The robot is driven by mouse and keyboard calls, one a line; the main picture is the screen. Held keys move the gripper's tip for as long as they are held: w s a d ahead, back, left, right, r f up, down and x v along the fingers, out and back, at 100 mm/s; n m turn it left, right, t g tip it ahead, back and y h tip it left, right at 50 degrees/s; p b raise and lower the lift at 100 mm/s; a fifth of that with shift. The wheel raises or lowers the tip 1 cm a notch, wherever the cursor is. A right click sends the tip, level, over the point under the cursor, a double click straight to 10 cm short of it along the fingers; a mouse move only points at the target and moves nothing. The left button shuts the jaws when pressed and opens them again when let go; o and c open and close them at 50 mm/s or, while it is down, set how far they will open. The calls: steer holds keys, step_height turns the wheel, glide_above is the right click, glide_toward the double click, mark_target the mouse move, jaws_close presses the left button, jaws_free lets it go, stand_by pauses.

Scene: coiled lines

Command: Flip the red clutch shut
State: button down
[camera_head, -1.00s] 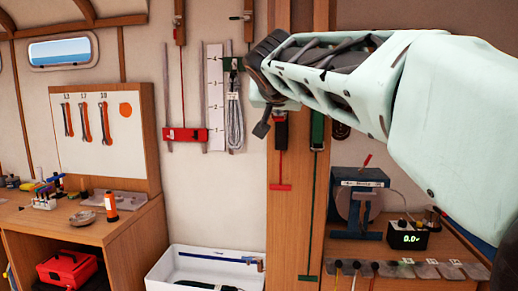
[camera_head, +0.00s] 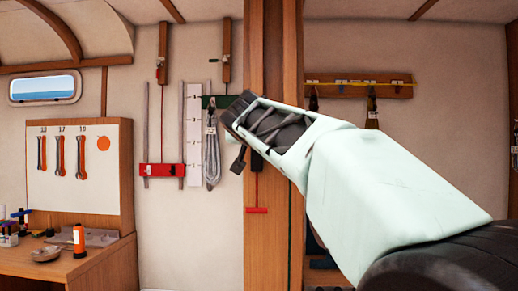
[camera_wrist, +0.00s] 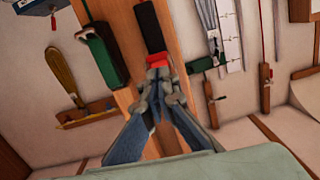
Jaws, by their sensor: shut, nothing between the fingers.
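In the head view my arm hides most of the clutch. Only a dark part and a red line with a red T-handle (camera_head: 257,210) show below. The lever's position is unclear.
A green fitting (camera_wrist: 104,52) sits beside the red one on the post (camera_head: 265,265). A rack with hanging brushes (camera_head: 358,86) is right of the post. A coiled grey line (camera_head: 212,155) and a red bar (camera_head: 162,170) hang on the left wall.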

steer(key=shift+w+f+t+b, duration=0.2)
steer(key=shift+f+t+b, duration=0.6)
steer(key=shift+b, duration=1.45)
steer(key=shift+f+g+b, duration=0.3)
steer(key=shift+f, duration=0.05)
steer(key=w+f+b, duration=0.6)
steer(key=f, duration=0.2)
steer(key=shift+s+d+r, duration=0.15)
